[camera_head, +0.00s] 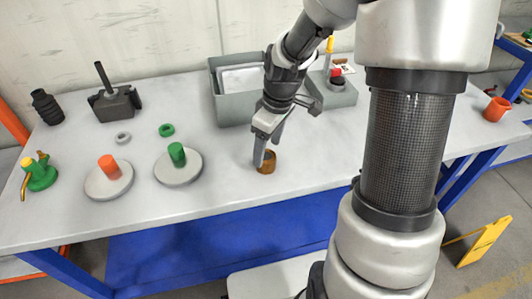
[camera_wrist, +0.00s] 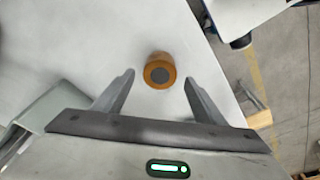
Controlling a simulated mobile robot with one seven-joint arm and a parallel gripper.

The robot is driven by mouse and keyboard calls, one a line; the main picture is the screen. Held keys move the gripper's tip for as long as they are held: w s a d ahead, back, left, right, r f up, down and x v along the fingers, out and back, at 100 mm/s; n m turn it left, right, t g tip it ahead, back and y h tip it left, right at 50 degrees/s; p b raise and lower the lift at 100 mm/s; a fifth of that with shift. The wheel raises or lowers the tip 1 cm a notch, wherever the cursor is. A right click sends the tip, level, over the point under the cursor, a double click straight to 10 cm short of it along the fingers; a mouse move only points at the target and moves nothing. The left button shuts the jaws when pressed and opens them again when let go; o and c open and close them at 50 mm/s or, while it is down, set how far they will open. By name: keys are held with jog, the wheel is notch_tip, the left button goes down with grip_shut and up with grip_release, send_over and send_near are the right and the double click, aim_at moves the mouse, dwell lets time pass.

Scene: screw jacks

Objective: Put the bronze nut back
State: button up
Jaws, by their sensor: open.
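The bronze nut (camera_head: 268,168) is a short brown-orange cylinder standing on the grey table near its front edge. In the wrist view the bronze nut (camera_wrist: 160,62) shows a dark round centre, which may be a hole or a recess. My gripper (camera_head: 267,152) points down at the nut and partly covers it in the head view. In the wrist view my gripper (camera_wrist: 159,80) is open, with one finger on each side of the nut and gaps between. I cannot tell the exact height of the fingertips.
Grey discs carry an orange post (camera_head: 108,164) and a green post (camera_head: 177,154). A grey ring (camera_head: 123,138) and a green ring (camera_head: 166,130) lie behind them. A grey bin (camera_head: 228,111) stands behind my gripper. An orange cup (camera_head: 496,109) is far right. The front middle is clear.

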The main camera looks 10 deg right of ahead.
notch_tip(320, 180, up, 7)
jog(key=p, duration=0.1)
jog(key=shift+s+d+r, duration=0.2)
jog(key=shift+s+d, duration=0.2)
jog(key=shift+s, duration=0.05)
notch_tip(320, 180, up, 12)
jog(key=m+t+h+p, duration=0.2)
jog(key=m+t+p, duration=0.1)
jog(key=m, duration=0.5)
send_over(272, 159)
jog(key=s+d, duration=0.5)
jog(key=s, duration=0.2)
jog(key=s+a+r+m+t+p, duration=0.1)
jog(key=s+a+r+p, duration=0.5)
jog(key=r, duration=0.6)
jog(key=s+p, duration=0.2)
jog(key=s, duration=0.1)
jog(key=shift+r+y, duration=0.15)
jog(key=shift+y, duration=0.25)
